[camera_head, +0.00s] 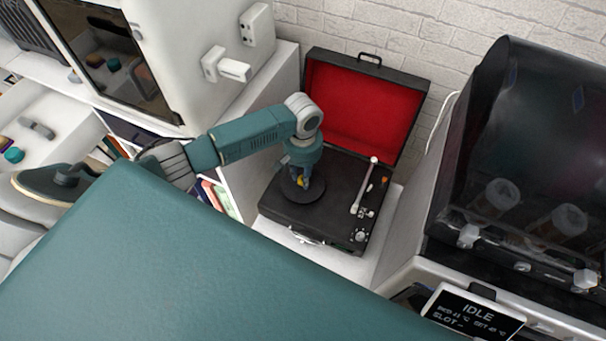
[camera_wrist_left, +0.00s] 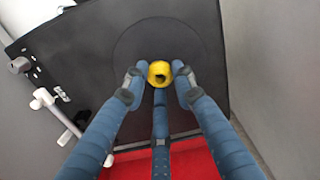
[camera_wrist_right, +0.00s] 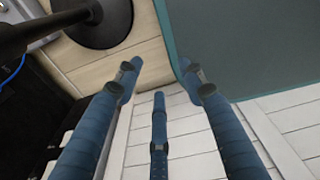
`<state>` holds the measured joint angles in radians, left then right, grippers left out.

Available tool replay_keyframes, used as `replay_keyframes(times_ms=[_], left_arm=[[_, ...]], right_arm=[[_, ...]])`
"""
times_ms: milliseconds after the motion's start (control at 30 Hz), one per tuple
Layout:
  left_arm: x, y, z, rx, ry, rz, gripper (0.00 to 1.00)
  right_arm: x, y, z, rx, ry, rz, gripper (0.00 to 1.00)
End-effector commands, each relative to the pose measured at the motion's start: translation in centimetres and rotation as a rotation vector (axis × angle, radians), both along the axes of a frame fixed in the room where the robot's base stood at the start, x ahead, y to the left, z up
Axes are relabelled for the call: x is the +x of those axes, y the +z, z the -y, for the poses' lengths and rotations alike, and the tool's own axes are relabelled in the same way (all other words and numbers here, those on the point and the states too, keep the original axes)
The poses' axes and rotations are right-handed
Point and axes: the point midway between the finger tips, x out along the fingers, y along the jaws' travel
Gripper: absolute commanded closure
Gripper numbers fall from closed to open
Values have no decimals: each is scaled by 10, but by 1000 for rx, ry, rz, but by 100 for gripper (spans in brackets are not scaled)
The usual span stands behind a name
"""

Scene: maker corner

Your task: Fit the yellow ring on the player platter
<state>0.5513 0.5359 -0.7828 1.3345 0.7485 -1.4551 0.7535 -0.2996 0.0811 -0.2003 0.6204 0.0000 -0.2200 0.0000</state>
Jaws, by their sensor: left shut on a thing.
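The yellow ring (camera_wrist_left: 160,74) is between the fingertips of my left gripper (camera_wrist_left: 156,87), which is shut on it. In the left wrist view the ring shows its dark centre hole and lies over the middle of the black player platter (camera_wrist_left: 125,50). In the head view my left gripper (camera_head: 302,180) points down over the platter (camera_head: 318,193), with a bit of yellow (camera_head: 300,182) between its fingers. I cannot tell whether the ring touches the platter. My right gripper (camera_wrist_right: 162,88) is open and empty in the right wrist view, above a white plank floor (camera_wrist_right: 190,130).
The record player (camera_head: 335,225) stands with its red-lined lid (camera_head: 365,105) open behind. The tonearm (camera_head: 364,185) is right of the platter. A dark-hooded machine (camera_head: 520,130) with an IDLE screen (camera_head: 472,313) is at the right. A black round base (camera_wrist_right: 100,25) is near my right gripper.

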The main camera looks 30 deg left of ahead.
Motion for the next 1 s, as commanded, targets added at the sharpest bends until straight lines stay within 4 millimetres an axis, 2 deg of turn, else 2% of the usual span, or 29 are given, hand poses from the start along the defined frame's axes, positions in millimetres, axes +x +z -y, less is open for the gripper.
replay_keyframes(times_ms=[600, 1000], left_arm=[[0, 1, 1, -1, 0, 0, 88], [0, -1, 0, 0, 0, 0, 88]], right_arm=[[0, 10, 1, -1, -1, -1, 60], [-1, 9, 0, 0, -1, -1, 60]])
